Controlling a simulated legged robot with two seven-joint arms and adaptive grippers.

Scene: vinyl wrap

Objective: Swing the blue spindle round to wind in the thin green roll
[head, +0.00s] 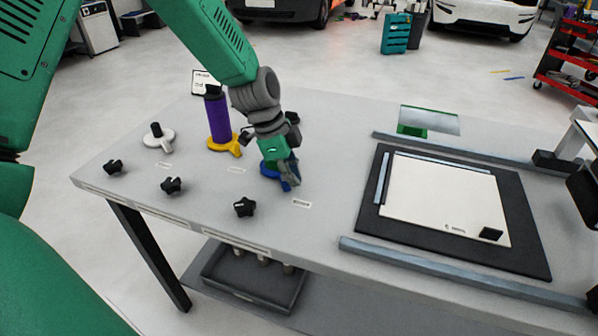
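The blue spindle (269,171) is on the grey table, right of the yellow spindle, and partly hidden by my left gripper. My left gripper (291,181) reaches down over its right side, with the grey fingers at or against the blue part. Whether they grip it is unclear. A short green piece (271,150) shows just above the blue base. It may be the thin green roll, but my arm overlaps it and I cannot tell. My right gripper is not clearly in view.
A purple roll (217,118) stands upright on the yellow spindle (224,146). A white spindle (158,138) stands further left. Several black knobs (244,207) line the front. A black mat (372,215) with a white panel (440,195) fills the right.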

